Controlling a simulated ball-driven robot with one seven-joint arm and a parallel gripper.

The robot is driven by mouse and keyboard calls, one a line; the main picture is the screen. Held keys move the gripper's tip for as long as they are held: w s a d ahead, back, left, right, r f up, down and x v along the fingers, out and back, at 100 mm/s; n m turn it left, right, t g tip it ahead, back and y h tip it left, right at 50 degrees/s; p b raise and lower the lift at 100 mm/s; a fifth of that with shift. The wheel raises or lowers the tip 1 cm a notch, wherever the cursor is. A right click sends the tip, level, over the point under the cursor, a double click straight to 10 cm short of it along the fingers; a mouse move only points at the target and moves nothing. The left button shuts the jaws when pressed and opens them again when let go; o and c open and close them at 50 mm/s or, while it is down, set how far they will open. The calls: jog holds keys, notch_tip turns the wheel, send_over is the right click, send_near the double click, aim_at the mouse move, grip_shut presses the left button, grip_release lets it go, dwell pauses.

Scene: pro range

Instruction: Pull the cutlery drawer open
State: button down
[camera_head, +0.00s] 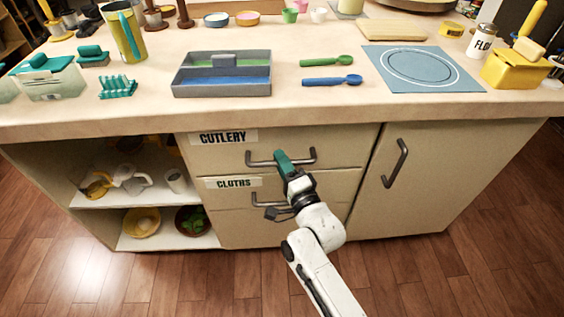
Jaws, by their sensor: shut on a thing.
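The cutlery drawer (340,141) is the top drawer in the middle of the counter front, with a "CUTLERY" label (222,138) at its upper left. Its front looks flush with the cabinet. Its dark bar handle (259,163) runs across the drawer front. My gripper (281,156), with teal jaws, is at the middle of this handle and shut on it. The jaws hide the part of the bar between them. My white arm reaches up to it from the lower right.
Below is a drawer labelled "CLOTHS" (232,183), its handle (262,200) partly behind my arm. A cupboard door (415,180) is on the right, open shelves (125,199) on the left. A grey cutlery tray (222,91), a green spoon (328,62) and a blue spoon (333,81) lie on the countertop.

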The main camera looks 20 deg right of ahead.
jog(key=s+a+p, duration=0.4)
jog(key=s, duration=0.9)
jog(key=s+a+p, duration=0.4)
jog(key=s+p, duration=0.1)
jog(key=s, duration=0.9)
jog(key=shift+a, duration=0.4)
jog(key=shift+s, duration=0.1)
jog(key=c, duration=1.1)
grip_release()
jog(key=a+b+v, duration=0.1)
jog(key=v, duration=0.9)
jog(key=shift+s+d, duration=0.4)
jog(key=shift+d, duration=0.1)
